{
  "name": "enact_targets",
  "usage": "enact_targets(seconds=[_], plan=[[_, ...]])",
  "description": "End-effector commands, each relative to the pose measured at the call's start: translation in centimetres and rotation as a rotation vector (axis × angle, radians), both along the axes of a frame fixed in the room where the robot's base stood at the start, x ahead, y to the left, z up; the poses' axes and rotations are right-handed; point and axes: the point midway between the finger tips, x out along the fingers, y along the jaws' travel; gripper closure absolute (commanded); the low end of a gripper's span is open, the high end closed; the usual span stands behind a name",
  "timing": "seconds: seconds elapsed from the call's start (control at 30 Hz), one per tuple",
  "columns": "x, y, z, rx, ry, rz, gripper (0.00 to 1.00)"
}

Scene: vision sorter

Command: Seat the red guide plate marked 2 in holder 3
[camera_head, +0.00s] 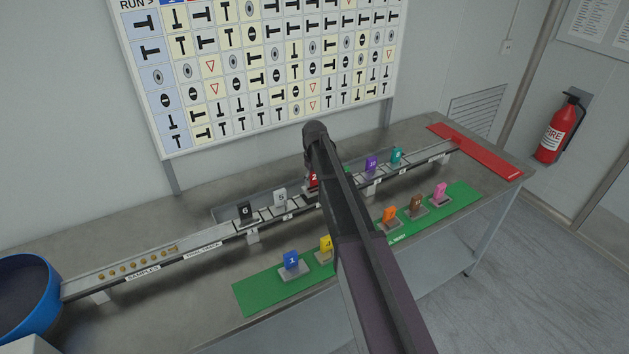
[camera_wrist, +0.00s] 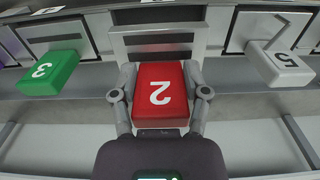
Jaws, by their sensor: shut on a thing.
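The red guide plate marked 2 (camera_wrist: 160,92) is between the two fingers of my gripper (camera_wrist: 160,78) in the wrist view, its number upside down there. My gripper is shut on it. In the head view only a sliver of the red plate (camera_head: 313,180) shows beside my arm, over the track between the white plate and the green one. A grey holder block (camera_wrist: 160,27) with a dark slot lies just beyond the plate in the wrist view. I cannot tell whether the plate's foot is in a holder. Holder numbers are too small to read surely.
The green plate 3 (camera_wrist: 48,72) and white plate 5 (camera_wrist: 282,66) stand on either side. Black 6 (camera_head: 245,210), purple (camera_head: 371,164) and teal (camera_head: 396,156) plates also stand along the track. Several plates stand on the green mat (camera_head: 262,297) in front. A blue bowl (camera_head: 50,299) is at left.

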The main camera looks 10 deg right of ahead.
Motion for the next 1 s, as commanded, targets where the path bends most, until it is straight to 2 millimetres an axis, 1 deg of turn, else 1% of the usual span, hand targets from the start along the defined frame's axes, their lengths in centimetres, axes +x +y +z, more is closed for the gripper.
enact_targets(seconds=[0.03,0.1,0.33,1.0], plan=[[0.0,0.0,-0.6,0.000,0.000,0.000,0.98],[0.0,0.0,-0.9,0.000,0.000,0.000,0.98],[0.0,-0.1,-1.7,0.000,0.000,-0.001,0.98],[0.0,-0.2,-1.9,0.000,0.000,-0.002,0.98]])
